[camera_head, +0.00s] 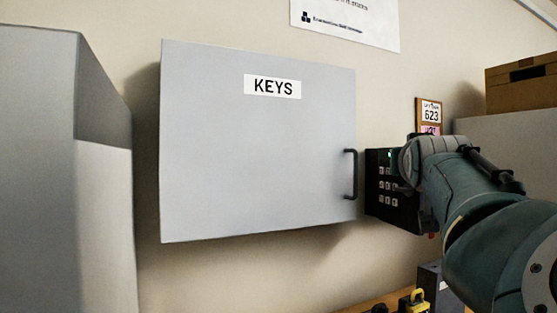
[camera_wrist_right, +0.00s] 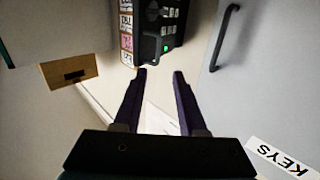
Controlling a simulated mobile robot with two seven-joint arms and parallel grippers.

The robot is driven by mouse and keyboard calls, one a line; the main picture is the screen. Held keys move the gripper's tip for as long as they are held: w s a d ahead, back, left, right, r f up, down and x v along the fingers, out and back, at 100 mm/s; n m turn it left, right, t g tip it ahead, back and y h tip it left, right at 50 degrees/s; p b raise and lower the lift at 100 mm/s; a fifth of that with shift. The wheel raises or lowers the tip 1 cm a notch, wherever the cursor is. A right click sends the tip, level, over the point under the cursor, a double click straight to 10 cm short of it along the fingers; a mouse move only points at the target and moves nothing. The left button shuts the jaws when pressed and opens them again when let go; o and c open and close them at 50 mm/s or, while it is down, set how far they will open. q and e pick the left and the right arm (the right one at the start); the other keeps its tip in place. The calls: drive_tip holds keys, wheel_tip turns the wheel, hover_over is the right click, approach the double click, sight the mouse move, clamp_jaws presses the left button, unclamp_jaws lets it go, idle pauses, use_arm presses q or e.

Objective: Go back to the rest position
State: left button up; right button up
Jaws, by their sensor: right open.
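My right gripper (camera_wrist_right: 159,75) is open and empty in the right wrist view, with its two dark fingers apart. They point toward a black keypad (camera_wrist_right: 170,22) with a lit green light. In the head view my right arm comes in from the right and covers part of the keypad (camera_head: 379,203); its fingers cannot be made out there. The grey key cabinet (camera_head: 250,155), labelled KEYS, hangs left of the keypad and its door looks closed. Its dark handle (camera_head: 350,174) is at the door's right edge and also shows in the wrist view (camera_wrist_right: 224,38). My left gripper is not in view.
A tall grey cabinet (camera_head: 60,170) stands at the left. A cardboard box (camera_head: 520,85) sits on a grey unit at the right. A small sign reading 623 (camera_head: 431,113) is above the keypad. A yellow padlock (camera_head: 414,302) lies on a wooden surface below.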

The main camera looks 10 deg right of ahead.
drive_tip(key=s+d+f+n+g+y, duration=0.2)
drive_tip(key=s+f+g, duration=0.2)
drive_tip(key=s+f, duration=1.1)
drive_tip(key=s+a+f+n+g+y, duration=0.25)
drive_tip(key=s+a+f, duration=0.3)
drive_tip(key=s, duration=0.35)
drive_tip(key=s+a+f+n+g+y, duration=0.1)
drive_tip(key=s+a+f+g+y, duration=0.2)
drive_tip(key=s+a, duration=0.4)
drive_tip(key=s+a+f+n+g+y, duration=0.25)
drive_tip(key=s+a+f, duration=0.3)
drive_tip(key=s, duration=0.45)
wheel_tip(320, 180, up, 36)
drive_tip(key=h+p, duration=0.1)
drive_tip(key=p, duration=3.6)
drive_tip(key=shift+d, duration=0.45)
